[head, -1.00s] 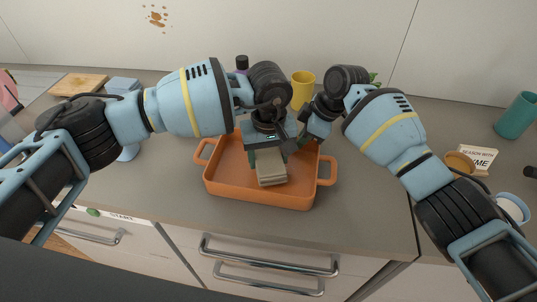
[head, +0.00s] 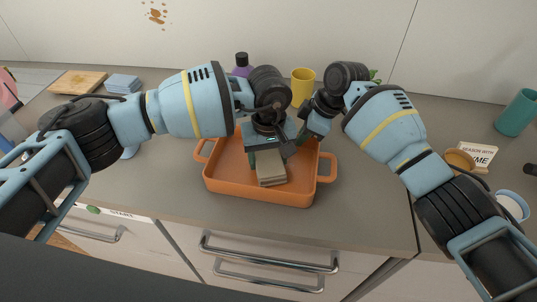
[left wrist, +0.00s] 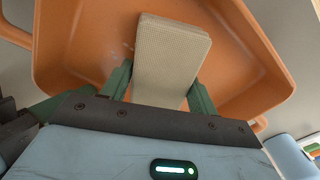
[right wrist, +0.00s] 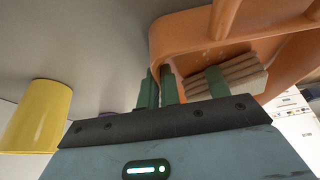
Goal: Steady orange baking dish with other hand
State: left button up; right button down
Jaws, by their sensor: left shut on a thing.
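The orange baking dish (head: 228,188) stands on the counter, with a handle at each side. My left gripper (head: 266,158) is inside it, shut on a beige layered block (head: 271,180). The left wrist view shows the block (left wrist: 170,55) between the two green fingers, above the dish floor. My right gripper (right wrist: 158,90) is at the dish's far right wall. Its fingers are close together, astride the wall of the dish (right wrist: 185,35) in the right wrist view. In the head view my right fingertips are largely hidden.
A yellow mug (head: 303,86) and a purple-bodied bottle (head: 242,66) stand behind the dish. A wooden board (head: 78,82) and a blue stack (head: 123,84) lie at back left. A sign (head: 479,156) and a teal cup (head: 516,113) are at right. Counter in front is clear.

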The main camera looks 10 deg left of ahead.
pick_arm(q)
jog(key=shift+f, duration=0.3)
jog(key=shift+d+r, duration=0.1)
jog(key=shift+d, duration=1)
jog(key=shift+a, duration=0.2)
jog(key=shift+a, duration=0.9)
jog(key=shift+d, duration=0.1)
jog(key=shift+s+d+f, duration=0.1)
jog(key=shift+d+f, duration=0.1)
jog(key=shift+d, duration=0.8)
jog(key=shift+a, duration=0.15)
